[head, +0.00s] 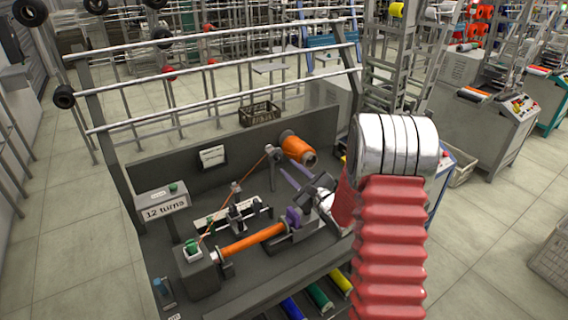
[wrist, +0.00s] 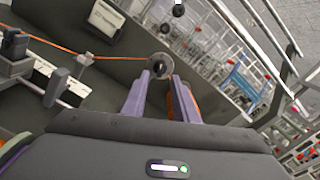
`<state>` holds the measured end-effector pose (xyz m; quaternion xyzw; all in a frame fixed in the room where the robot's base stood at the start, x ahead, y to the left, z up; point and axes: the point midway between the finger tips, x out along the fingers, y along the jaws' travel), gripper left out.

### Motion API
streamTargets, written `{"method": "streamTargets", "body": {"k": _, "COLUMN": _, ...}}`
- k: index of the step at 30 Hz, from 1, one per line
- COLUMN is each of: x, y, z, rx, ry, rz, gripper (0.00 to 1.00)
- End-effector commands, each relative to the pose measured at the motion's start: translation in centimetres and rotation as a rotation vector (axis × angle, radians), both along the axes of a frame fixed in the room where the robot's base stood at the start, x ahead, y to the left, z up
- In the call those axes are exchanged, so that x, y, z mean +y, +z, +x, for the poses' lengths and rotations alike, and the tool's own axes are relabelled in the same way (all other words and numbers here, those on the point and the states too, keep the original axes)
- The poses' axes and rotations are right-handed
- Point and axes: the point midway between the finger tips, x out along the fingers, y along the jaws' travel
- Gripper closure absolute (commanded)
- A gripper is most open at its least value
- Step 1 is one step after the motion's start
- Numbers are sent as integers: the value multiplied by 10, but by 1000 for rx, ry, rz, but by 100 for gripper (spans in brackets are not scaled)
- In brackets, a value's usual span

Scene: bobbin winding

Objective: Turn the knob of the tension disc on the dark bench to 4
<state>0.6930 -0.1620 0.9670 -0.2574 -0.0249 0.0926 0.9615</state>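On the dark bench (head: 310,262), a green knob (head: 192,244) sits on a pale plate on a dark block at the front left. My gripper (head: 292,174) is over the bench's back right, near the orange cone and well apart from that knob. In the wrist view its two purple fingers (wrist: 158,90) are spread with nothing held between them. A round grey disc with a dark centre (wrist: 160,66) shows around the fingertips; contact cannot be told.
The orange cone (head: 297,146) stands at the back. An orange-wound bobbin (head: 252,242) lies across the front. A "12 turns" counter (head: 165,209) stands at the left. A thread guide (head: 235,187) rises mid-bench. Coloured spools (head: 318,297) lie along the front, below. A back panel (head: 240,135) closes the rear.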

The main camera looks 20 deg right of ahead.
Motion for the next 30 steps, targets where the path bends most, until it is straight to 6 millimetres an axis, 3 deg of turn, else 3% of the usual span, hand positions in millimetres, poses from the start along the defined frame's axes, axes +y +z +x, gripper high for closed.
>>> {"method": "streamTargets", "body": {"k": 6, "x": 7, "y": 0, "z": 33, "rx": 0, "ry": 2, "rz": -1, "gripper": 73}}
{"method": "streamTargets", "body": {"k": 12, "x": 10, "y": -1, "z": 49, "rx": 1, "ry": 2, "rz": -1, "gripper": 73}}
{"method": "streamTargets", "body": {"k": 22, "x": 11, "y": 0, "z": 52, "rx": 0, "ry": 1, "rz": 0, "gripper": 73}}
{"method": "streamTargets", "body": {"k": 30, "x": 11, "y": 0, "z": 52, "rx": 1, "ry": 2, "rz": 0, "gripper": 92}}
